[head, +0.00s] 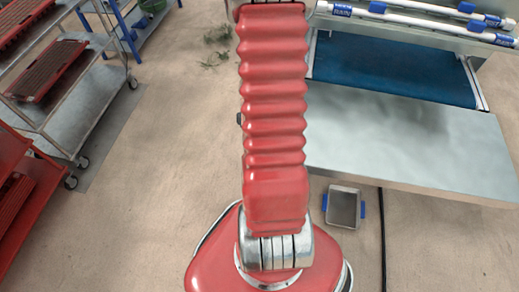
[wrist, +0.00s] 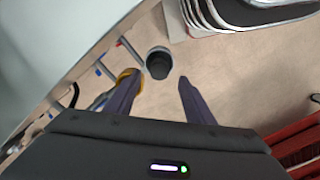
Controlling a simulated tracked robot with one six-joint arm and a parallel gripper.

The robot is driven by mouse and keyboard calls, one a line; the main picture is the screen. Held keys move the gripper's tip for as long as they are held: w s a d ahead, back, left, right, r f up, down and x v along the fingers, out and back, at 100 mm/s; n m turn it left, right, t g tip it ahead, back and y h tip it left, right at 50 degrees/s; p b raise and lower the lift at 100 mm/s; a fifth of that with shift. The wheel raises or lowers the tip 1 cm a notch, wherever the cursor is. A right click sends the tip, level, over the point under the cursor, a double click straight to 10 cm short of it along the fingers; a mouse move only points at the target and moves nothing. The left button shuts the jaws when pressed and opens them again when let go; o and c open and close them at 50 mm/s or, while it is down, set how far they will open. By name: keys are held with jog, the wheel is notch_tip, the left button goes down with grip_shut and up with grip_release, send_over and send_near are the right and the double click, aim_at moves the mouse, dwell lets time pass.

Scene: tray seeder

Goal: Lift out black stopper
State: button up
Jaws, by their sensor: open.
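In the wrist view, my gripper (wrist: 159,79) is open, with its two dark fingers apart and nothing held between them. A small black round piece with a grey rim, which looks like the black stopper (wrist: 158,68), shows just beyond the fingertips and between their lines. I cannot tell how far it is from the fingers or what it sits in. A yellow ring-shaped part (wrist: 130,76) shows beside the left fingertip. The head view shows my red arm but not my gripper or the stopper.
In the head view, a metal table (head: 420,145) with a blue belt (head: 390,70) stands at right. A small grey bin (head: 343,207) with blue handles is on the floor below it. Trolleys (head: 75,110) with red trays stand at left. Open floor lies between.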

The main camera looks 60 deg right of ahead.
jog(key=shift+f, duration=0.15)
jog(key=shift+s+f, duration=0.15)
jog(key=shift+f, duration=2.35)
jog(key=c, duration=1.1)
jog(key=shift+r, duration=0.1)
jog(key=shift+c, duration=0.2)
jog(key=shift+r, duration=4.95)
